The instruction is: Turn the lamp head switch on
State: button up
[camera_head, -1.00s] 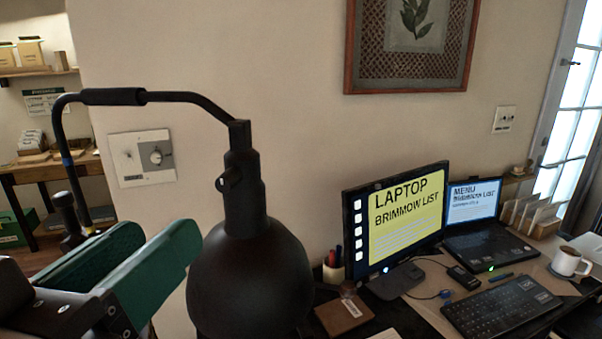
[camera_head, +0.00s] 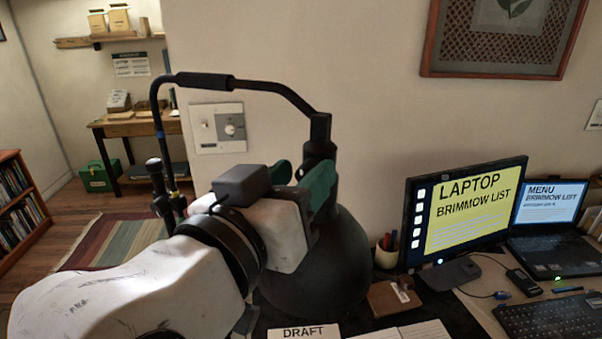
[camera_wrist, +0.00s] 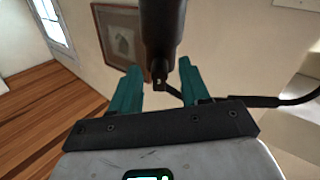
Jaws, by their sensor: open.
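The black desk lamp has a bent arm and a round dark head (camera_head: 335,265), with a narrow neck (camera_head: 320,130) above it. My gripper (camera_head: 299,180) has its green fingers at the neck, just above the round shade. In the wrist view the open fingers of my gripper (camera_wrist: 159,88) stand on either side of the dark neck (camera_wrist: 162,30). A small knob-like switch (camera_wrist: 158,86) shows at the neck's lower end, between the fingers. Whether a finger touches it I cannot tell. In the head view the switch is hidden behind my gripper. No light from the lamp shows.
A monitor (camera_head: 470,215) and a laptop (camera_head: 550,210) stand right of the lamp. A pen cup (camera_head: 386,252), a brown box (camera_head: 392,298) and papers (camera_head: 410,332) lie close to the lamp. A wall switch plate (camera_head: 217,128) is behind the lamp arm.

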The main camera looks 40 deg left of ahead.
jog(key=shift+c, duration=0.2)
grip_shut()
jog(key=shift+f+b, duration=0.1)
jog(key=shift+b, duration=0.3)
jog(key=shift+d+m+y+b, duration=0.1)
jog(key=shift+m+y+b, duration=0.2)
jog(key=shift+m+b, duration=8.65)
jog(key=shift+o, duration=0.2)
grip_release()
